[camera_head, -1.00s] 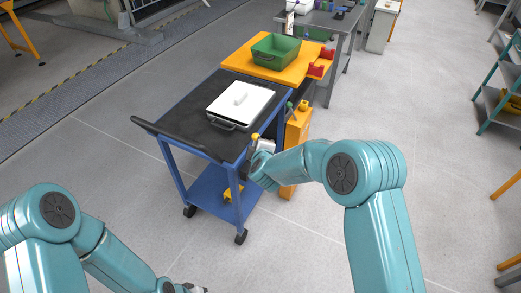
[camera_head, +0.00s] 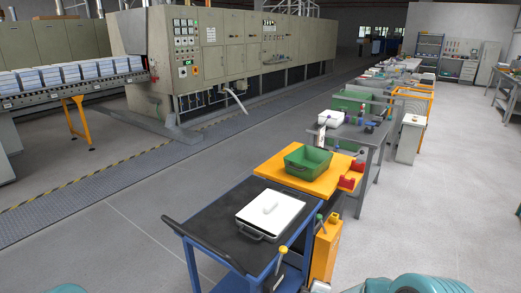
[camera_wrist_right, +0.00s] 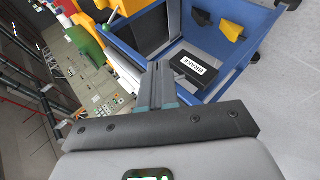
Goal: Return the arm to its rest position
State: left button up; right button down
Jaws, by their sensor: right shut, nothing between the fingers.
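My right gripper (camera_wrist_right: 158,88) shows in the right wrist view with its two grey fingers together and nothing between them. The fingers point toward the blue cart, seen tilted in that view, and do not visibly touch it. In the head view, part of my teal right arm (camera_head: 420,285) shows at the bottom edge, to the right of the cart; its gripper cannot be made out there. Only a sliver of my left arm (camera_head: 66,288) shows at the bottom left. My left gripper is out of view.
The blue cart (camera_head: 195,262) with its black top stands close in front, carrying a white lidded box (camera_head: 270,213). A yellow-tipped lever (camera_head: 282,250) and an orange cabinet (camera_head: 325,250) are beside it. A black "BRAKE" block (camera_wrist_right: 193,68) is close to the gripper.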

jog(key=s+d+f+m+g+y, duration=0.2)
jog(key=s+f+g, duration=0.1)
jog(key=s+f, duration=0.8)
jog(key=s+a+m+g+y, duration=0.1)
jog(key=s+a+m+g, duration=0.2)
jog(key=s+m, duration=0.3)
jog(key=s+a+f+m+g+y, duration=0.1)
jog(key=s+m, duration=0.6)
jog(key=s, duration=1)
jog(key=a+g+y, duration=0.1)
jog(key=a+g, duration=0.1)
jog(key=shift+a+g+y, duration=0.3)
jog(key=shift+a+g, duration=0.05)
jog(key=shift+g, duration=0.05)
jog(key=shift+f, duration=0.1)
pick_arm(q)
jog(key=shift+w+d, duration=0.1)
jog(key=shift+d, duration=0.05)
pick_arm(e)
jog(key=shift+d+m, duration=0.15)
jog(key=shift+m, duration=0.15)
